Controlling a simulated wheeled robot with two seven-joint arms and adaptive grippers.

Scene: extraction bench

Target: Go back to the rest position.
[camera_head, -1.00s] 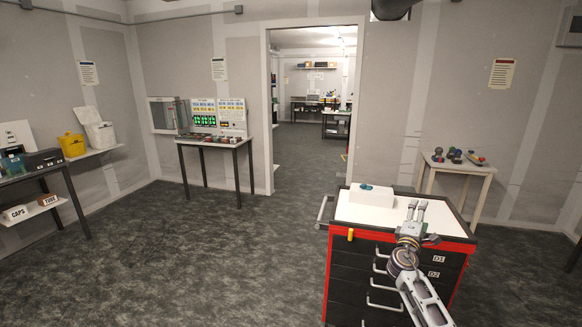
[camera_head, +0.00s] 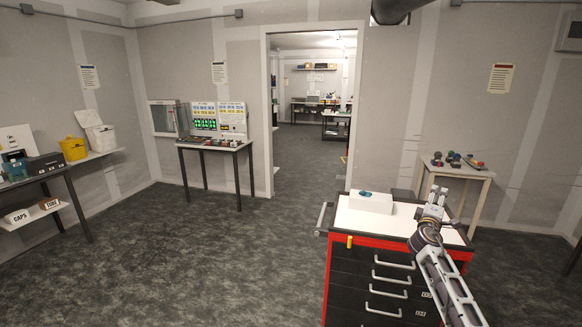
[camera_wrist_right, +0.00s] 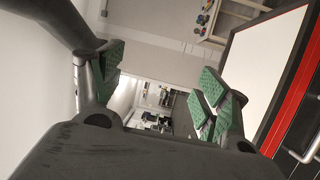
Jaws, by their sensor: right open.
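My right gripper (camera_head: 437,192) is over the right part of the white top of the red and black drawer cabinet (camera_head: 345,239). In the right wrist view the right gripper (camera_wrist_right: 160,95) has its green-padded fingers wide apart with nothing between them. My left gripper is not in view. A white box (camera_head: 370,203) with a small teal item (camera_head: 366,193) on it stands at the back left of the cabinet top, apart from the right gripper.
A small table (camera_head: 455,170) with several coloured items stands behind the cabinet at right. The floor (camera_head: 200,260) at left is clear.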

